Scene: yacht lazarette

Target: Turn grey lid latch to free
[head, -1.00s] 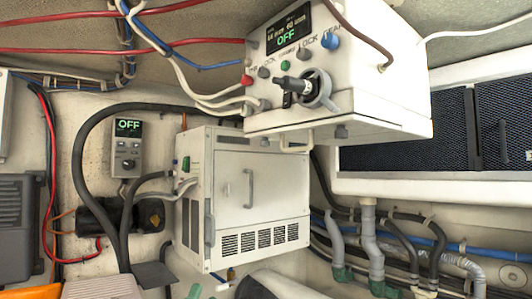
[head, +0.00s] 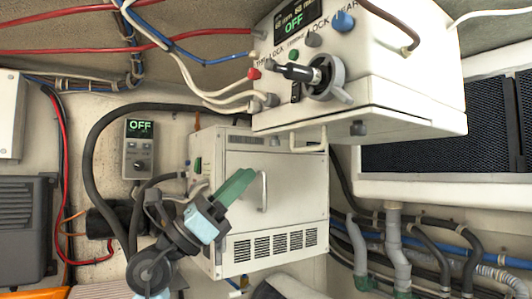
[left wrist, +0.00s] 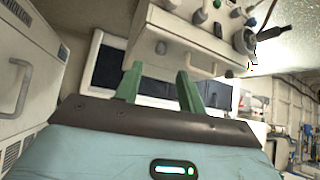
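My left gripper (head: 238,184) is below and left of the latch, in front of the lower white cabinet, touching nothing visible. In the left wrist view its two green fingers (left wrist: 159,72) stand apart with nothing between them. My right gripper is not in view.
The lower cabinet (head: 290,183) has a door handle. Hoses (head: 390,235) run at lower right. Open air lies between gripper and box.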

